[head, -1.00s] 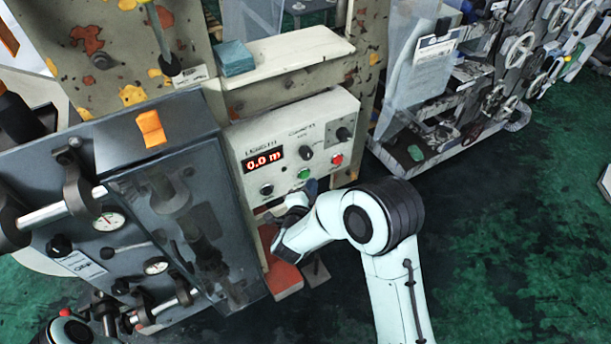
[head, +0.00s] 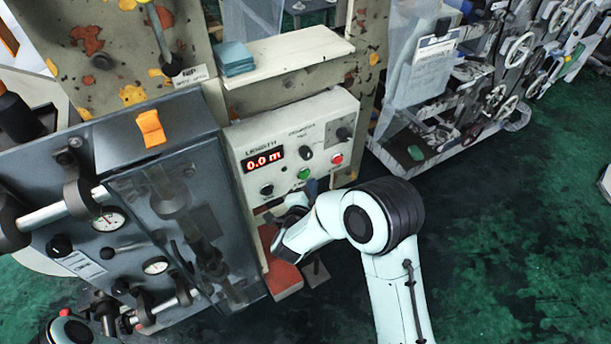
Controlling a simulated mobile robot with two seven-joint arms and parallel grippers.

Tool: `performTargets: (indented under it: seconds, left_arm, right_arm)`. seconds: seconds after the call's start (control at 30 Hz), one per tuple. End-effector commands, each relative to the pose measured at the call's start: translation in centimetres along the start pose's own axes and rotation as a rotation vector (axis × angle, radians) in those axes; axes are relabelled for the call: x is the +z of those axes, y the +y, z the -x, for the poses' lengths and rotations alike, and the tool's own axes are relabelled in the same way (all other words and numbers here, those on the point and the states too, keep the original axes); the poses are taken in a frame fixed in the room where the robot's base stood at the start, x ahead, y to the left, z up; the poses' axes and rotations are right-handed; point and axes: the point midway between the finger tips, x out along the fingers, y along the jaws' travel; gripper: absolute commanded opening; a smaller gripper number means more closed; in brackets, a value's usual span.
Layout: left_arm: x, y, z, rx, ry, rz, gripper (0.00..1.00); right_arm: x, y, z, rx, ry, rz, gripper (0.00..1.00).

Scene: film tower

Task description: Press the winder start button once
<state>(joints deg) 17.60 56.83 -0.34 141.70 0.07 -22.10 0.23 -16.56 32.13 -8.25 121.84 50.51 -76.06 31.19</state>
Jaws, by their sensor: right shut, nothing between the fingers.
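The winder control panel (head: 290,140) is a cream box with a red display reading 0.0 m. A green button (head: 304,174) sits at its lower middle, a red button (head: 337,159) to the right, and black knobs beside them. My right gripper (head: 311,186) shows only as a small dark tip just below the green button. It is shut and empty; whether it touches the button I cannot tell. My right arm hides most of it. My left gripper is not in view; a bit of my left arm shows at the bottom left.
A grey cabinet with a clear cover (head: 190,220) and gauges stands left of the panel. A cream shelf (head: 300,55) with blue-green pads (head: 235,58) is above it. Another machine with handwheels (head: 515,50) is at the upper right. The green floor (head: 520,240) at right is open.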

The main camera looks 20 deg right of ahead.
Motion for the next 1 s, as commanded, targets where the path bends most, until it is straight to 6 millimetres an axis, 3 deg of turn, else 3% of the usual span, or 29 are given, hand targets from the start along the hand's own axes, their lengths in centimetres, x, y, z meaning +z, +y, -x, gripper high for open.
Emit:
performTargets:
  seconds: [1.0]
  left_arm:
    - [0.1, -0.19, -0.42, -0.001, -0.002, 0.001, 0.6]
  right_arm:
    - [0.5, -0.49, -0.68, 0.0, 0.0, 0.0, 0.0]
